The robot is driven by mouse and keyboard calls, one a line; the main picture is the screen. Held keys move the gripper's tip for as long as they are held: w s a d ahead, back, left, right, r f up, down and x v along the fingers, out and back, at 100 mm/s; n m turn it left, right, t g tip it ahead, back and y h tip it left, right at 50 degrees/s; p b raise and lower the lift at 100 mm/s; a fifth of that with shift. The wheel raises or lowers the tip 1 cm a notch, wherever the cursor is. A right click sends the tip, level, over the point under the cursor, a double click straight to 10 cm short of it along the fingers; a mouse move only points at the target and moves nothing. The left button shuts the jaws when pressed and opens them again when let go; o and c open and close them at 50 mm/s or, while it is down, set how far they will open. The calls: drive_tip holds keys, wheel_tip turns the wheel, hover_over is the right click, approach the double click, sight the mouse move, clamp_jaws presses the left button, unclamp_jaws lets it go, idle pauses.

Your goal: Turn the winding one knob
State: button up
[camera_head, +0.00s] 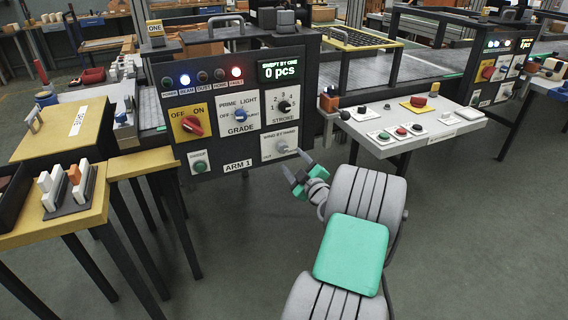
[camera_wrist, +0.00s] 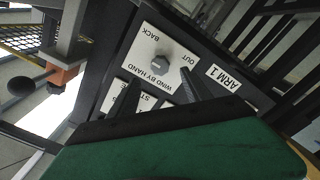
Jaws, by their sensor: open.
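The wind-by-hand knob (camera_head: 281,147) is a small grey knob on a white plate at the lower right of the dark ARM 1 panel (camera_head: 237,165). In the wrist view the knob (camera_wrist: 160,63) shows on its plate, marked BACK, OUT and WIND BY HAND. My gripper (camera_head: 296,164) is open and empty, just below and to the right of the knob in the head view. In the wrist view its two dark fingers (camera_wrist: 158,78) point toward the knob, spread to either side of it. The fingers look apart from the knob.
The same panel carries a yellow-plated red OFF/ON switch (camera_head: 193,126), a grade knob (camera_head: 240,116), a stroke knob (camera_head: 285,106) and a green button (camera_head: 199,167). A grey control desk (camera_head: 460,124) juts out at right. A yellow-topped table (camera_head: 75,220) stands at left. The floor in front is clear.

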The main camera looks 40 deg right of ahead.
sight(283, 149)
drive_tip(key=x, duration=0.7)
drive_tip(key=shift+w+r, duration=0.15)
drive_tip(key=shift+w, duration=0.1)
drive_tip(key=shift+a, duration=0.1)
drive_tip(key=shift+c, duration=0.5)
clamp_jaws()
